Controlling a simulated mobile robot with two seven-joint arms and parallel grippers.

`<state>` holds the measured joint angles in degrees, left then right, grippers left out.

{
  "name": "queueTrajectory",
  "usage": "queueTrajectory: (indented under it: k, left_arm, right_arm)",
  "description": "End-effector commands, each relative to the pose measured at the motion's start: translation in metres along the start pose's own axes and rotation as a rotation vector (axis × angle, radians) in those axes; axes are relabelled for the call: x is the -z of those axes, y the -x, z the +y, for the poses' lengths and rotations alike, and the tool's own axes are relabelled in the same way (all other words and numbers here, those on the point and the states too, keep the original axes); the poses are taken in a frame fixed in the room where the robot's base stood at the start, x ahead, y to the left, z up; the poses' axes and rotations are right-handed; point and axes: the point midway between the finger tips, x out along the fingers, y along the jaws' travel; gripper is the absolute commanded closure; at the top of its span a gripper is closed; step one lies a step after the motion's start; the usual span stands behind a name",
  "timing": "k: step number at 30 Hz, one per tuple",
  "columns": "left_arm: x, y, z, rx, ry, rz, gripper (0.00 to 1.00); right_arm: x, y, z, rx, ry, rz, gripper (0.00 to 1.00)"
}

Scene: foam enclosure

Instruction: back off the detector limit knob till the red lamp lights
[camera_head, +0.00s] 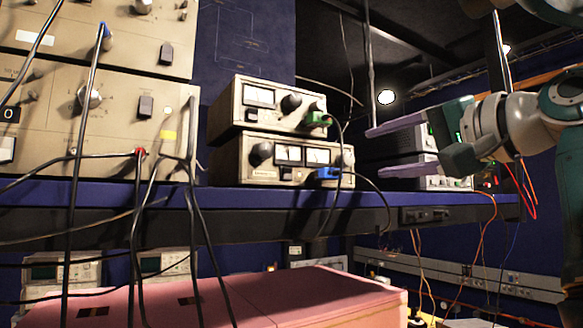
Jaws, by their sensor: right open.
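My right gripper (370,153) comes in from the right with its two pale purple fingers spread apart, pointing left, with nothing between them. Its fingertips appear just right of two stacked beige instruments on the blue shelf; depth is hard to judge. The upper instrument (250,118) has a meter and a dark knob (291,103). The lower instrument (270,174) has two meters and a dark knob (262,153) at its left. I cannot read which knob is the detector limit. No lit red lamp is clear on them. My left gripper is not in view.
Large beige panels (50,110) with knobs and hanging black cables fill the left. The blue shelf (300,197) runs across under the instruments. Other equipment (430,182) stands partly behind my right gripper. A pink foam block (280,300) lies below.

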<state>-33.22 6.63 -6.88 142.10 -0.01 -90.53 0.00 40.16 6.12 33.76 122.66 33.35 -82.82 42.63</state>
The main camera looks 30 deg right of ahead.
Motion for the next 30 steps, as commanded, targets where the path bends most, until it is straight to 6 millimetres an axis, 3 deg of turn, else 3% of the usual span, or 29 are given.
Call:
queueTrajectory:
  k: [1,7,24,28,30]
  left_arm:
    - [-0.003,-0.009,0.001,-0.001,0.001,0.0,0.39]
    - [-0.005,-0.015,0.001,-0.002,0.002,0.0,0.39]
    - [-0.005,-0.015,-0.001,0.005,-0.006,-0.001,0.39]
    - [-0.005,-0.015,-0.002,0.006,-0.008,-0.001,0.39]
    - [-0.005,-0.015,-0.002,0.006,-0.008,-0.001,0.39]
  right_arm:
    - [-0.001,0.009,0.004,0.001,0.005,0.005,0.39]
    - [0.0,0.031,0.001,-0.001,0.001,0.002,0.39]
    - [-0.001,0.034,0.001,-0.003,0.001,-0.002,0.39]
    - [-0.017,0.029,0.021,-0.07,0.059,-0.03,0.39]
    - [-0.038,0.026,0.051,-0.157,0.139,-0.074,0.39]
